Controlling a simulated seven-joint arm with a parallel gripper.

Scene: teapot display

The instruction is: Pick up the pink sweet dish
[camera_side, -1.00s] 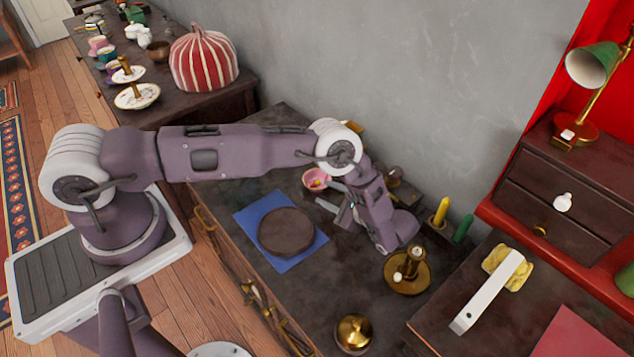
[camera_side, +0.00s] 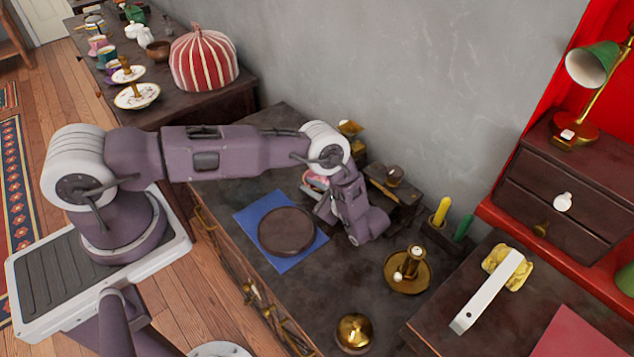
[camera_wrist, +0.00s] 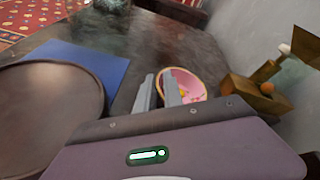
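The pink sweet dish (camera_wrist: 193,80) is a small pink bowl with something yellow inside. In the wrist view it lies just ahead of my gripper (camera_wrist: 158,82), towards the right. The right finger overlaps the dish's near left part, and the left finger is outside the rim. The two fingers are apart with a narrow gap. I cannot tell whether they touch the dish. In the side view the dish (camera_side: 312,182) is partly hidden behind my wrist, with my gripper (camera_side: 322,208) low beside it.
A round dark board (camera_side: 287,231) lies on a blue mat (camera_side: 248,222) beside the gripper. A dark wooden box with brass parts (camera_side: 392,188) stands close to the right of the dish. A brass candle holder (camera_side: 408,272) stands further right.

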